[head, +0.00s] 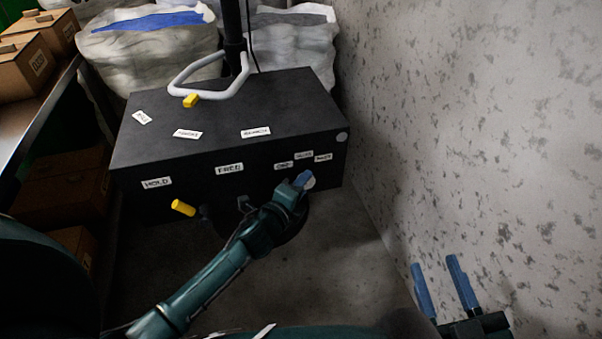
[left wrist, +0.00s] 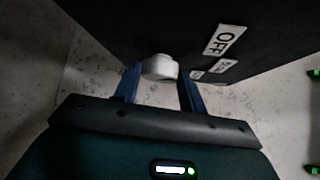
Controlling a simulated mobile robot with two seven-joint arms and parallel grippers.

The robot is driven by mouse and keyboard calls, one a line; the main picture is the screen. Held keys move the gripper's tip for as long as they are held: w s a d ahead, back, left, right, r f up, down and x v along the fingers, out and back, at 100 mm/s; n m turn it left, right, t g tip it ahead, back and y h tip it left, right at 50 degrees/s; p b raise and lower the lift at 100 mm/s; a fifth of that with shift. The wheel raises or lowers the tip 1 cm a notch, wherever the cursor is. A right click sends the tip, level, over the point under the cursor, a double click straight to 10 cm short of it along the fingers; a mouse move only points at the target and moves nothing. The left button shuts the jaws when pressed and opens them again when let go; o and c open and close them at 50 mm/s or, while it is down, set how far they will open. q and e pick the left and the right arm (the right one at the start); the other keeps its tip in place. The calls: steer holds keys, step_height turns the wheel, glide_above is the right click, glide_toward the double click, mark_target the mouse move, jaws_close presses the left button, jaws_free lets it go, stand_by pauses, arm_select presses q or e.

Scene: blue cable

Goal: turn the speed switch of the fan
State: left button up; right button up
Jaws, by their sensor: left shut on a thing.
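The speed switch is a white round knob (left wrist: 159,66) on the front of a black box (head: 225,125); its edge also shows in the head view (head: 311,183). Small white labels sit by it, one reading OFF (left wrist: 225,40). My left gripper (head: 301,181) is at the right end of the box's front face, shut on the knob. In the left wrist view its blue fingers (left wrist: 160,88) are on either side of the knob. My right gripper (head: 444,282) is open and empty, low at the right by the wall. The knob's pointer position cannot be made out.
A yellow-tipped lever (head: 183,208) sticks out left of my left arm. A pale looped handle (head: 210,80) is above the box. Cardboard boxes (head: 25,68) are at the left. A speckled wall (head: 460,120) stands close at the right.

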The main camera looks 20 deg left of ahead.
arm_select(q)
steer(key=m+g+y+p, duration=0.1)
steer(key=m+g+p, duration=0.1)
steer(key=p, duration=0.5)
steer(key=r+m+g+y+p, duration=0.1)
steer(key=g+y+p, duration=0.1)
steer(key=p, duration=0.5)
steer(key=shift+w+d+m, duration=0.15)
steer(key=shift+m, duration=0.25)
arm_select(e)
steer(key=s+d+r+m+g+h, duration=0.2)
steer(key=d+r+m+g+h, duration=0.1)
steer(key=r, duration=0.4)
steer(key=shift+s+d+r+m+h, duration=0.15)
steer(key=shift+d+r+m+h, duration=0.15)
steer(key=shift+d+m+h, duration=0.55)
steer(key=shift+d+f+m+g, duration=0.1)
steer(key=shift+m+g, duration=0.15)
steer(key=shift+g, duration=0.05)
arm_select(q)
steer(key=o, duration=1)
steer(key=shift+c, duration=0.2)
arm_select(e)
steer(key=shift+y, duration=0.25)
